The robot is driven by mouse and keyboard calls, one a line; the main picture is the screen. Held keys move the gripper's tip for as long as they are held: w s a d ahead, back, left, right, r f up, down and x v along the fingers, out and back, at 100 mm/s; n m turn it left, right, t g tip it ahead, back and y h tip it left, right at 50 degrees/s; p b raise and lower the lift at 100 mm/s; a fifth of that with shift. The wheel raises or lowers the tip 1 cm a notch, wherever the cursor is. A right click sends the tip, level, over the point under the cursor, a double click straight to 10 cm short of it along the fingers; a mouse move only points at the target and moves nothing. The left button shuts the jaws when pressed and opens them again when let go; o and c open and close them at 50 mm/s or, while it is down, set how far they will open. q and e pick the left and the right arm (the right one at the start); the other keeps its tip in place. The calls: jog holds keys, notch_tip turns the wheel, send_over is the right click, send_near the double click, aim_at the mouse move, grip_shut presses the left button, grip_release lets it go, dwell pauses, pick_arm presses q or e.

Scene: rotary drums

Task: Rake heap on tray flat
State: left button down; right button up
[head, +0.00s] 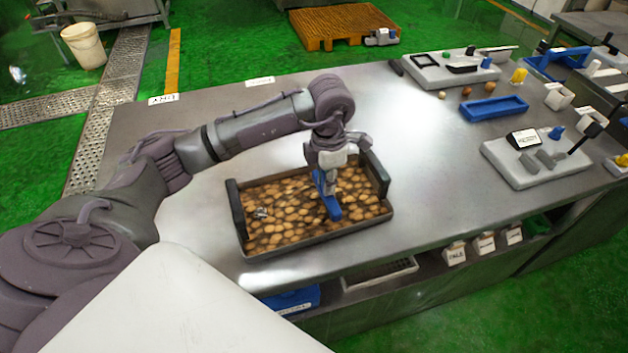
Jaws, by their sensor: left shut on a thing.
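A dark tray (241,233) with raised black end walls stands on the steel table. Many small tan, potato-like pieces (283,208) cover its floor, fairly spread out, with darker gaps between them. A small grey item (261,213) lies among the pieces at the left. My left gripper (322,176) is over the right half of the tray, pointing down. It is shut on a blue rake (330,205), whose lower end is down at the pieces. The gripper hides part of the tray's back side. My right gripper is not in view.
The steel table (420,170) is bare just right of the tray. Further right are a blue tray (494,108), a grey board with tools (535,158) and several small items. Labelled boxes (456,252) stand on a shelf below the front edge.

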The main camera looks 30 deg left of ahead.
pick_arm(q)
jog(key=shift+w+d, duration=0.35)
jog(key=shift+w, duration=0.1)
jog(key=shift+s+a, duration=0.85)
jog(key=shift+s, duration=0.25)
jog(key=shift+s+a, duration=0.8)
jog(key=shift+s, duration=0.25)
jog(key=b, duration=0.1)
send_over(284, 212)
notch_tip(284, 212, up, 13)
jog(key=p, duration=0.7)
jog(key=shift+d+f, duration=0.1)
